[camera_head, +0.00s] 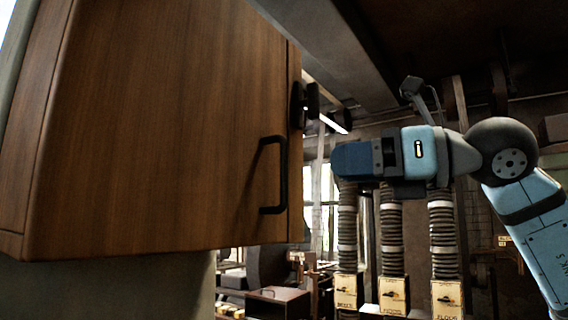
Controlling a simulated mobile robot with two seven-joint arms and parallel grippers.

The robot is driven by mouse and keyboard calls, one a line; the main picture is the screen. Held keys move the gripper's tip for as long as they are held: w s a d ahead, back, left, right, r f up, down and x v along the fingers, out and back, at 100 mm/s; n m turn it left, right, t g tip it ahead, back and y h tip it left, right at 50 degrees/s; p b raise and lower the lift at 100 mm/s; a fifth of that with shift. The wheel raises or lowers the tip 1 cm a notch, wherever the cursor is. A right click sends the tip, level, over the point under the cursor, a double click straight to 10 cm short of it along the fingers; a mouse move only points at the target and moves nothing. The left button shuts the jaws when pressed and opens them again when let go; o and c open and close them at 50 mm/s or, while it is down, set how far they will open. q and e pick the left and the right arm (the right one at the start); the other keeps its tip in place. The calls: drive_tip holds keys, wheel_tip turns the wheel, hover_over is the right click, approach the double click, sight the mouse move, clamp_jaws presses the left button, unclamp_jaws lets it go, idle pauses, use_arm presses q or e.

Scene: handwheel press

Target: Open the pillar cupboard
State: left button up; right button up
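The pillar cupboard (150,130) is a brown wood-grained box filling the left half of the head view. Its front looks shut, with no gap showing. A black bar handle (283,178) stands upright near the front's lower right edge. My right gripper (342,160) is a blue hand to the right of the handle and a little higher, pointing left. It appears apart from the handle and does not hold it. Its fingers cannot be made out, so I cannot tell if it is open. My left gripper is not in view.
A grey beam (335,45) crosses above. Ribbed hoses (391,235) run down to several labelled switch boxes (393,294) behind my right arm. A pale pillar (110,290) is below the cupboard.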

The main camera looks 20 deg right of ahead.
sight(284, 198)
drive_tip(key=p+x, duration=0.2)
drive_tip(key=x, duration=0.7)
drive_tip(key=shift+a, duration=0.1)
clamp_jaws()
